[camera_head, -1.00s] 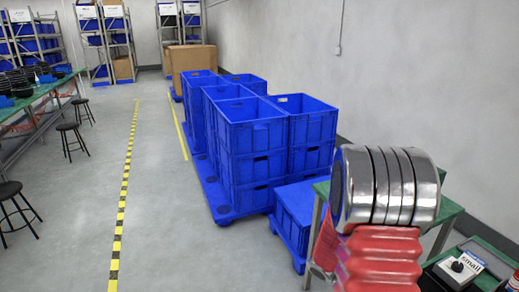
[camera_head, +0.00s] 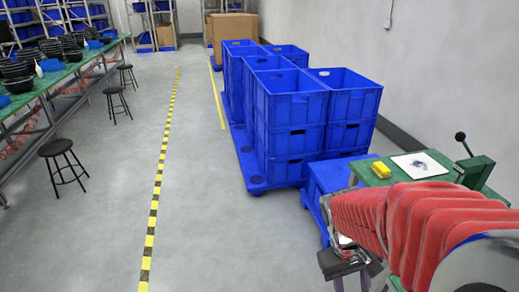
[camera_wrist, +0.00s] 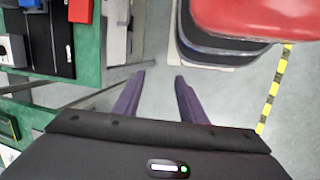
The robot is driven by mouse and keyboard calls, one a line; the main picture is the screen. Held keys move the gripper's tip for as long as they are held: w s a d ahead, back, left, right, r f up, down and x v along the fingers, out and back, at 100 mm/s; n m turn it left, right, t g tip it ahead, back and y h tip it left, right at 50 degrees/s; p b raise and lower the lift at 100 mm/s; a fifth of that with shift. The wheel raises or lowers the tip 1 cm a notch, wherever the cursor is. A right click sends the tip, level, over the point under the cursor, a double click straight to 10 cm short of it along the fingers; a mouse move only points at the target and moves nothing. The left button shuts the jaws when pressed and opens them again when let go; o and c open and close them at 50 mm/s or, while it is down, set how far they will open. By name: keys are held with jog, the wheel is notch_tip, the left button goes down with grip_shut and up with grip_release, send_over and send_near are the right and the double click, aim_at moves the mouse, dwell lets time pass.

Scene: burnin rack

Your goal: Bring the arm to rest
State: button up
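My gripper shows in the wrist view (camera_wrist: 160,76) as two dark purple fingers set apart with only grey floor between the tips. It is open and empty. In the head view my arm (camera_head: 400,220), in a red ribbed sleeve, reaches leftward from the lower right corner.
A green bench (camera_head: 415,165) with a yellow block (camera_head: 381,170) and a white plate (camera_head: 421,165) lies behind my arm. Stacked blue crates (camera_head: 285,110) stand beyond. Open floor with striped tape (camera_head: 160,170) lies left. Stools (camera_head: 62,165) line another bench.

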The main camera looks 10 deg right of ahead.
jog(key=w+a+r+t+y, duration=0.2)
jog(key=a+r+t, duration=0.5)
jog(key=a+r, duration=0.7)
jog(key=shift+w+a+r+n+t, duration=0.25)
jog(key=shift+a+n+t, duration=0.15)
jog(key=shift+a, duration=0.15)
jog(key=shift+c, duration=0.9)
